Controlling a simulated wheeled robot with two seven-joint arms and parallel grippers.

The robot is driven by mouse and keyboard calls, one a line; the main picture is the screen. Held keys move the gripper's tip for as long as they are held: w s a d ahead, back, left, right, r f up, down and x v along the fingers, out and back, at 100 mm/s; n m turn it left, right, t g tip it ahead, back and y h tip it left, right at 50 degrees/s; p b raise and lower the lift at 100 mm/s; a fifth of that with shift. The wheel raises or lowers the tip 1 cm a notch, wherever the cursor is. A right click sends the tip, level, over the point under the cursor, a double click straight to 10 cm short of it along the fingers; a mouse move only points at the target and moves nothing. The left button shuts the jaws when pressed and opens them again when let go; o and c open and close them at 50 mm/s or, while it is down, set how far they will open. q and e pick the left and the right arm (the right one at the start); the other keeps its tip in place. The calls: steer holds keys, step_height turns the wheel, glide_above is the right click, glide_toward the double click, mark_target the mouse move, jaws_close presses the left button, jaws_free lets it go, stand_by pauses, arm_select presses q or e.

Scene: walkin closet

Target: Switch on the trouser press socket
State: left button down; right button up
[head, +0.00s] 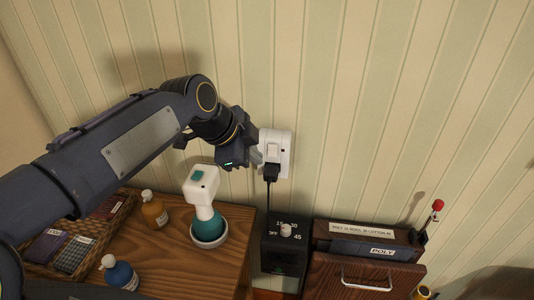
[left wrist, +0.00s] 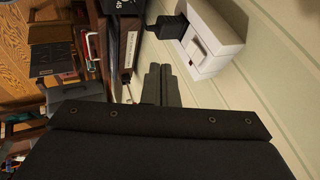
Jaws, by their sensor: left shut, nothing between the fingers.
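The white wall socket (head: 283,139) is on the striped wall, with a black plug (head: 271,172) in its lower part and a cable hanging down. My left gripper (head: 252,150) is shut and empty at the socket's left edge; in the head view it overlaps that edge, and I cannot tell whether it touches. In the left wrist view, the shut fingers (left wrist: 161,84) lie beside the socket (left wrist: 215,30), whose rocker switch (left wrist: 195,48) shows near the plug (left wrist: 171,27). The rocker's position is too small to tell. The wooden trouser press (head: 338,276) stands lower right. My right gripper is not in view.
Below the socket stands a black timer box (head: 285,262) with a white knob. On the wooden cabinet top are a white and teal steamer-like device (head: 203,190), an orange bottle (head: 154,211), a blue bottle (head: 119,274) and a wicker tray (head: 118,217). The wall right of the socket is clear.

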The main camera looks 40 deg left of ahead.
mark_target(273, 151)
arm_select(q)
steer(key=w+f, duration=0.3)
steer(key=w+a+f+p, duration=0.1)
steer(key=w, duration=0.1)
steer(key=shift+w+f, duration=0.15)
steer(key=shift+w, duration=0.05)
steer(key=shift+w+a+f, duration=0.1)
steer(key=shift+w+a, duration=0.1)
steer(key=shift+w, duration=0.25)
steer(key=shift+w+f+b, duration=0.1)
steer(key=shift+f+b, duration=0.25)
steer(key=shift+b, duration=0.4)
steer(key=shift+w+a+r+t, duration=0.1)
steer(key=shift+r+t, duration=0.05)
steer(key=shift+t, duration=0.15)
steer(key=shift+r, duration=0.15)
